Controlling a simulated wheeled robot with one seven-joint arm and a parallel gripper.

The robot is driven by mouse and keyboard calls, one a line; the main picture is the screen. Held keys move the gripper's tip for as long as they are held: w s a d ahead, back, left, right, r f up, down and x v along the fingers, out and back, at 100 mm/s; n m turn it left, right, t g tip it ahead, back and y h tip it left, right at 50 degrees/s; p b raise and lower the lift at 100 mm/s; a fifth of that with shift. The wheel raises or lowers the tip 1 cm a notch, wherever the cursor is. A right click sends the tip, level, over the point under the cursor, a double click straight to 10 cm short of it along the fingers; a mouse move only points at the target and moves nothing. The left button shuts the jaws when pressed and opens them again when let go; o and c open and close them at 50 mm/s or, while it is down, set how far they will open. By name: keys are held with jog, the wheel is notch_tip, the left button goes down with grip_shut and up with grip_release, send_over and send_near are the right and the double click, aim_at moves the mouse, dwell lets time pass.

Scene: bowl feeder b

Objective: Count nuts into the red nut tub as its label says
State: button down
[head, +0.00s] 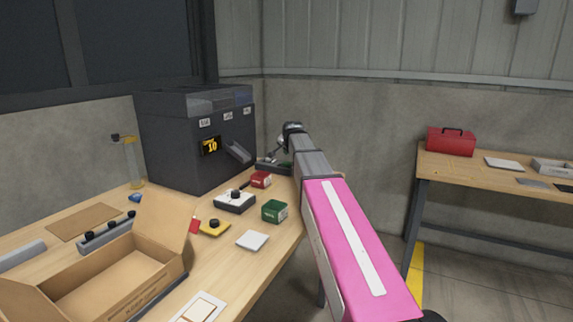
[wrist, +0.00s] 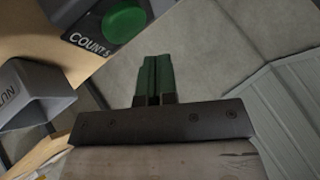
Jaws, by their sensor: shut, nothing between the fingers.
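The red tub (head: 261,180) stands on the bench in front of the dark bowl feeder (head: 180,140). Its label is too small to read, and its inside cannot be made out. A yellow display (head: 211,146) on the feeder reads 10. A grey chute (head: 237,153) juts from the feeder's front; a chute lettered NUT (wrist: 35,95) shows in the wrist view. There, a round green button (wrist: 124,24) sits on a dark plate marked COUNT 5. My gripper (wrist: 152,60) is shut and empty, its green fingertips together, apart from the button, which lies up and left of them.
A green tub (head: 274,211), a white dish (head: 253,240), a yellow piece (head: 214,228) and a grey box with a black knob (head: 235,202) stand near the red tub. An open carton (head: 110,280) fills the front left. A red toolbox (head: 451,141) is on another bench.

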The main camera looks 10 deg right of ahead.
aim_at(288, 163)
jog(key=shift+r, duration=1.7)
jog(key=shift+r, duration=0.1)
dwell(1.2)
notch_tip(288, 163, up, 4)
jog(key=shift+f, duration=0.15)
dwell(0.3)
jog(key=shift+f, duration=0.15)
jog(key=shift+f, duration=4.3)
jog(key=shift+f, duration=0.15)
jog(key=shift+f, duration=0.25)
